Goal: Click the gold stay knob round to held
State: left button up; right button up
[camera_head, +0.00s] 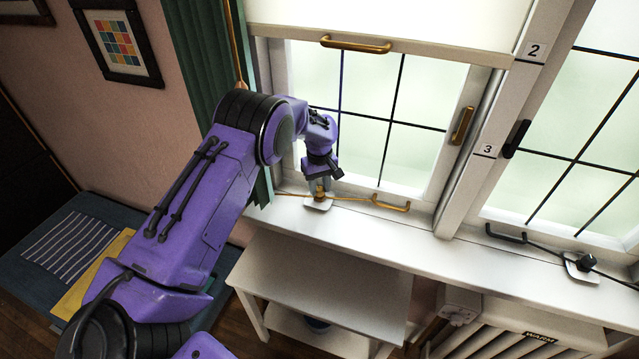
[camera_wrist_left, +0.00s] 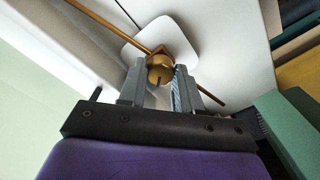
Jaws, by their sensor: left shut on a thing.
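The gold stay knob (camera_wrist_left: 160,70) sits on a white plate (camera_wrist_left: 184,44) with a gold stay bar running through it. In the head view the gold knob (camera_head: 319,192) stands on its white plate (camera_head: 318,204) on the window sill. My left gripper (camera_wrist_left: 160,82) is shut on the knob, one finger on each side; in the head view the gripper (camera_head: 319,186) points down at the sill. A dark mark shows on the knob's face, but I cannot tell which setting it is at. My right gripper is not in view.
A gold handle (camera_head: 391,203) lies at the bottom of the left window. A black stay knob (camera_head: 587,262) sits on the sill at the right. A white side table (camera_head: 320,275) and a radiator (camera_head: 520,338) stand below.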

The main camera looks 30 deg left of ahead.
aim_at(319, 189)
pick_arm(q)
jog(key=m, duration=0.4)
jog(key=shift+m, duration=2.1)
jog(key=o, duration=1)
jog(key=shift+o, duration=0.2)
notch_tip(319, 189, up, 11)
jog(key=b, duration=0.2)
jog(key=shift+f, duration=0.2)
